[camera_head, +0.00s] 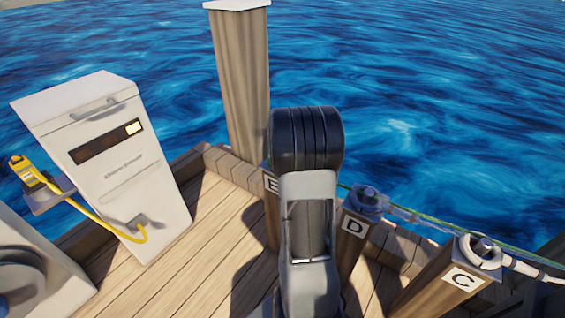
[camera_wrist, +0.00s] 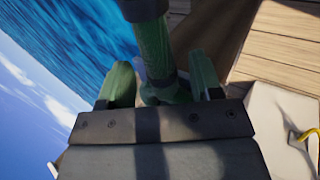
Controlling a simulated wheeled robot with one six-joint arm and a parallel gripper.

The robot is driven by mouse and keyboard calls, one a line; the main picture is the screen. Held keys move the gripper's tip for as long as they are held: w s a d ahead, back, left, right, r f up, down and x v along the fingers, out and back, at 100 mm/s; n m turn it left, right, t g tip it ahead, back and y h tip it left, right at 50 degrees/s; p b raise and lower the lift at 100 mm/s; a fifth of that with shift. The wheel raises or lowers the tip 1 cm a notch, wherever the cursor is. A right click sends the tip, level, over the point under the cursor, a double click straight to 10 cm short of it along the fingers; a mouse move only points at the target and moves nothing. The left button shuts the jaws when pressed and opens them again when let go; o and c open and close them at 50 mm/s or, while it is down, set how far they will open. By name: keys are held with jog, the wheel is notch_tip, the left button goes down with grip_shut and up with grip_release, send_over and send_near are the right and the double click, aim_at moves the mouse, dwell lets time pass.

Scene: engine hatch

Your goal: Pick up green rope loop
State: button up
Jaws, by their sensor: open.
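A thin green line (camera_head: 440,222) runs from behind my arm, past post D, toward the right edge in the head view. I cannot make out a loop in it there. My gripper (camera_wrist: 158,72) shows in the wrist view with its two greenish fingers apart. A dark green upright shape (camera_wrist: 154,48) with a dark top and a wider foot is between or just beyond the fingers. I cannot tell if this is the rope loop or a fitting on a post. In the head view my arm hides the gripper and the top of post E (camera_head: 271,215).
Post D (camera_head: 352,228) carries a dark blue fitting. Post C (camera_head: 450,280) carries a grey ring and pale rope. A white dispenser (camera_head: 115,170) with a yellow hose stands left. A tall wooden pile (camera_head: 240,85) rises behind. Wooden decking (camera_head: 215,240) is clear between; water lies beyond.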

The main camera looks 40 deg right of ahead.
grip_shut()
dwell(0.5)
